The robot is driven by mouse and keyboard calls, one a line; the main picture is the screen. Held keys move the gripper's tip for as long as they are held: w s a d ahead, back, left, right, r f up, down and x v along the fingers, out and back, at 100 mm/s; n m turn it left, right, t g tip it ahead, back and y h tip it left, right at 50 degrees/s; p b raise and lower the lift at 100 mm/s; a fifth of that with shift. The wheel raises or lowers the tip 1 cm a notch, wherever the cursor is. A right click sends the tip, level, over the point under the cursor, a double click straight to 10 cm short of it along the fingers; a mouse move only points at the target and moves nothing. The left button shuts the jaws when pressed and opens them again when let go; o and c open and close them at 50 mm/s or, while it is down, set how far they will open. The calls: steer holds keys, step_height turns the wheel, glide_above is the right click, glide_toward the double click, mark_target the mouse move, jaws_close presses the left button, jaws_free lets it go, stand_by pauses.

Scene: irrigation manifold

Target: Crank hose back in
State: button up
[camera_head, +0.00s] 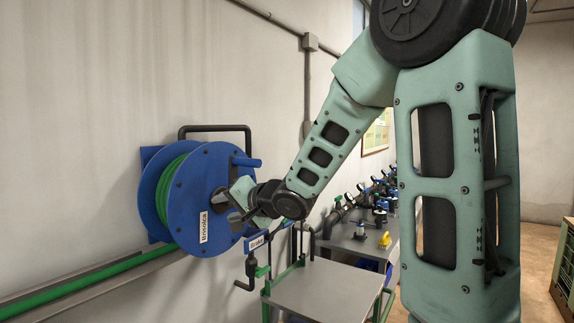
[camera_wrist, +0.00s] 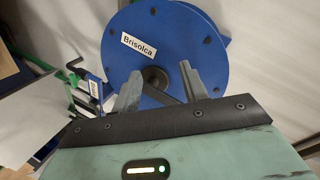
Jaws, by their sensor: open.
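The blue hose reel (camera_head: 204,208) is mounted on the wall, with green hose (camera_head: 172,190) wound between its side discs. Its front disc (camera_wrist: 200,35) fills the upper middle of the wrist view, with a white label. A blue crank handle (camera_head: 246,162) sticks out near the disc's upper right edge in the head view. My gripper (camera_head: 228,208) is in front of the disc near the dark hub (camera_wrist: 155,78). Its two fingers (camera_wrist: 160,88) are apart, with a dark crank arm visible between them. I cannot tell whether they touch the reel. My gripper partly hides the crank.
A sign reading Brake (camera_head: 257,243) hangs right of the reel, above a dark lever. A grey table (camera_head: 325,292) stands below right. Several valves and gauges line the wall behind it. A rail with a green pipe (camera_head: 90,284) runs along the wall at lower left.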

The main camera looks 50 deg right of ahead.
mark_target(249, 163)
steer(key=s+d+r+m+t+y+p, duration=0.1)
steer(key=s+d+r+m+t, duration=0.2)
steer(key=d, duration=0.4)
steer(key=s+d+r+m+y, duration=0.1)
steer(key=s+d+r+m, duration=0.15)
steer(key=d+r, duration=0.35)
steer(key=w, duration=0.4)
steer(key=w+a, duration=0.1)
steer(key=w, duration=0.2)
steer(key=w+p, duration=0.1)
steer(key=w, duration=0.3)
steer(key=shift+w+a+f, duration=0.2)
steer(key=shift+w+a, duration=0.05)
steer(key=shift+w, duration=0.05)
